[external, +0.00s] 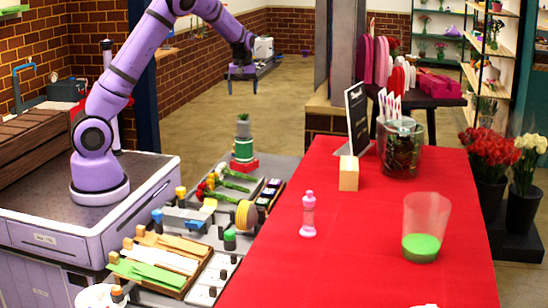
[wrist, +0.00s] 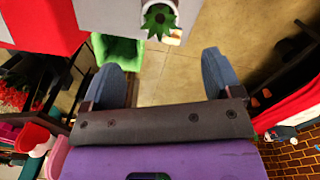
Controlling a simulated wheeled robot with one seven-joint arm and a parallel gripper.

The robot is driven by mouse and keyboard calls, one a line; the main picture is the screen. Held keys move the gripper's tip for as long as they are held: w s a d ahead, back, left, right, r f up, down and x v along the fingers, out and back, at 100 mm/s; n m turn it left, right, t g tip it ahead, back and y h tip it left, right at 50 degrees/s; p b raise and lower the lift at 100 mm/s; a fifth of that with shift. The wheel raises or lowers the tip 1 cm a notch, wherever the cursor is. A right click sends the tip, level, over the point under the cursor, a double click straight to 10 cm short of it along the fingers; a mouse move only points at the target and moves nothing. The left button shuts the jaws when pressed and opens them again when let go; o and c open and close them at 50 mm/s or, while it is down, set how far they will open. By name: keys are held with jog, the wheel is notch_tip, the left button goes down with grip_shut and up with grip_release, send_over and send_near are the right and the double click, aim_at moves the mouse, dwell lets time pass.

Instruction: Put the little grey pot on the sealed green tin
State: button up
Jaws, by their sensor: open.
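The little grey pot (external: 243,130) holds a small green plant and stands upright on top of the green tin (external: 243,147), which has a pale band. In the wrist view the plant and part of the pot (wrist: 160,20) show near the top edge, beyond my fingertips; the tin cannot be made out there. My gripper (external: 243,74) is open and empty, well above the pot and apart from it. In the wrist view its two blue-grey fingers (wrist: 160,65) are spread wide with only floor seen between them.
A red block (external: 243,166) is under the tin at the grey counter's far end. Flowers (external: 222,183) and trays lie nearer. The red table (external: 330,262) to the right bears a pink bottle (external: 308,215), a wooden block (external: 348,174) and a clear vase (external: 425,222). Air around my gripper is free.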

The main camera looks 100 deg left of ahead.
jog(key=shift+r, duration=0.1)
jog(key=w+d+r+m+t, duration=0.1)
jog(key=w+d+r+m, duration=0.3)
jog(key=d, duration=0.6)
jog(key=w+d+r+m+t, duration=0.1)
jog(key=d+r+m, duration=0.1)
jog(key=d+r, duration=0.5)
jog(key=w+d+r+m+t, duration=0.1)
jog(key=w+d+r+m, duration=0.2)
jog(key=d, duration=0.9)
jog(key=s+d+r+m, duration=0.2)
jog(key=s+d+m, duration=0.1)
jog(key=d, duration=0.4)
jog(key=s+d+r+m, duration=0.1)
jog(key=s+d+m, duration=0.2)
jog(key=d, duration=0.4)
jog(key=s+d+f+m+t, duration=0.1)
jog(key=s+d+m+t, duration=0.1)
jog(key=s+d+m, duration=0.5)
jog(key=s+d, duration=0.3)
jog(key=d, duration=0.2)
jog(key=shift+s, duration=0.25)
